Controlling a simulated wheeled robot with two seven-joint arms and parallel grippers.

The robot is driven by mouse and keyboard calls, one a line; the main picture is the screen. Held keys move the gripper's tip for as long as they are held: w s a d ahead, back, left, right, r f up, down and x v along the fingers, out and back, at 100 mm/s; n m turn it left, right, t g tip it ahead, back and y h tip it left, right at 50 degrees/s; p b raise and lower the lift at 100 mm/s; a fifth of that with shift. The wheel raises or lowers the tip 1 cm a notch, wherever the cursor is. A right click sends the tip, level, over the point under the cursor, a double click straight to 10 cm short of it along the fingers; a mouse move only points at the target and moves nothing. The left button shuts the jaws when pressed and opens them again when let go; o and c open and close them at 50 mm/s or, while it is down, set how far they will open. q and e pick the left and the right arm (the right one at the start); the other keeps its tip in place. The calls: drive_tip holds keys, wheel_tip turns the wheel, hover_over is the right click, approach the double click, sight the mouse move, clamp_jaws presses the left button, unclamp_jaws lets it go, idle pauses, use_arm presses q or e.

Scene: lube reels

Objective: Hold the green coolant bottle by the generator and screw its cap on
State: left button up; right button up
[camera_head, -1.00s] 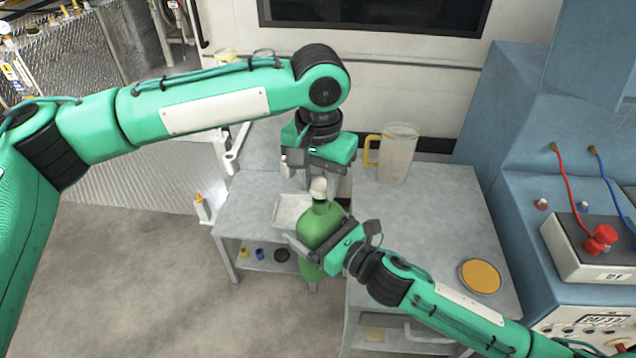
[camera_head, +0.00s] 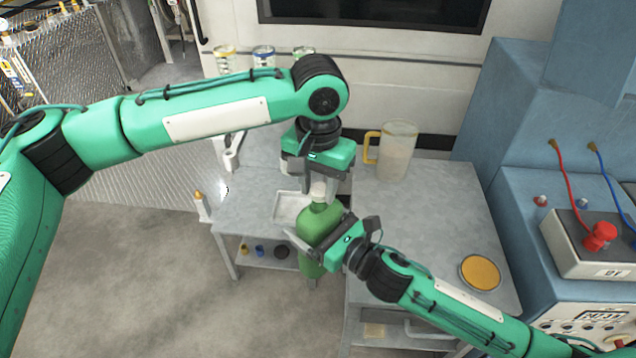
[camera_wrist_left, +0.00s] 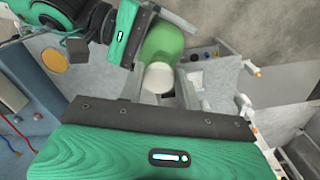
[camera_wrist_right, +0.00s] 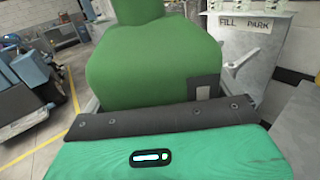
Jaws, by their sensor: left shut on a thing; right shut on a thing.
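The green coolant bottle (camera_head: 316,226) is held upright, or nearly so, at the front edge of the grey tables. My right gripper (camera_head: 322,234) is shut around its body; the green body also fills the right wrist view (camera_wrist_right: 150,65). The white cap (camera_head: 319,190) is at the top of the bottle. My left gripper (camera_head: 319,186) points down from above and is shut on the cap. In the left wrist view the cap (camera_wrist_left: 157,78) sits between the fingers, against the green bottle (camera_wrist_left: 162,44). The bottle's neck thread is hidden, so I cannot tell how far the cap is seated.
A clear jug with a yellow handle (camera_head: 396,152) stands behind on the table. A yellow-topped round tin (camera_head: 480,272) lies front right. A white tray (camera_head: 289,207) is left of the bottle. Blue machinery (camera_head: 500,130) closes the right side. Several containers stand at the back.

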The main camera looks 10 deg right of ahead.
use_arm(q)
drive_tip(key=shift+f, duration=0.55)
